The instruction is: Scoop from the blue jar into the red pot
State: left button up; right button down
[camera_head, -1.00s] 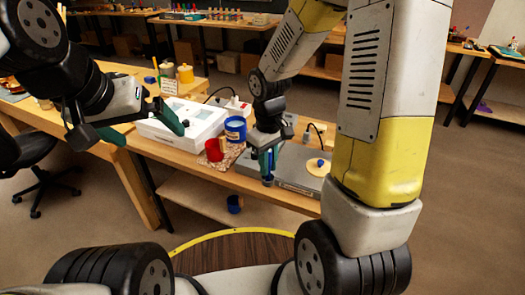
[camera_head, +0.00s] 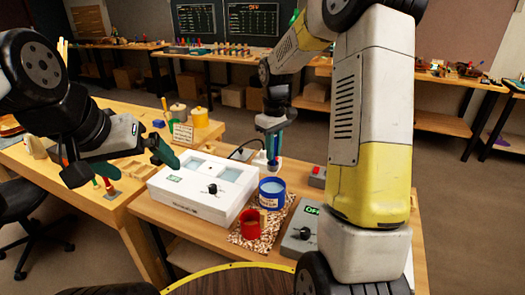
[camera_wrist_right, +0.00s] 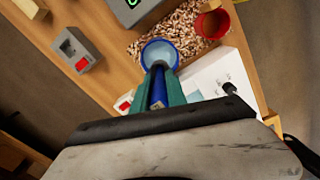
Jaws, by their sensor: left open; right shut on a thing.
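The blue jar (camera_head: 271,188) stands upright on the bench, with pale contents near its rim; it also shows in the right wrist view (camera_wrist_right: 145,58). The red pot (camera_head: 250,224) stands just in front of it, at the lower left, and shows in the right wrist view (camera_wrist_right: 222,18). My right gripper (camera_head: 273,150) is shut on a blue-handled tool (camera_wrist_right: 158,92), likely the scoop, and points down just above and behind the jar. The tool's lower end is too small to place exactly. My left gripper (camera_head: 122,168) is open and empty, left of the white box.
A speckled mat (camera_head: 240,240) lies under the jar and pot. A white box with a knob (camera_head: 190,205) stands to the left, a grey device (camera_head: 300,240) to the right, and a red-buttoned box (camera_head: 317,176) behind.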

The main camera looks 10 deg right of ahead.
jog(key=shift+f, duration=6.5)
jog(key=shift+r, duration=0.1)
jog(key=shift+r, duration=6.8)
jog(key=shift+a, duration=0.1)
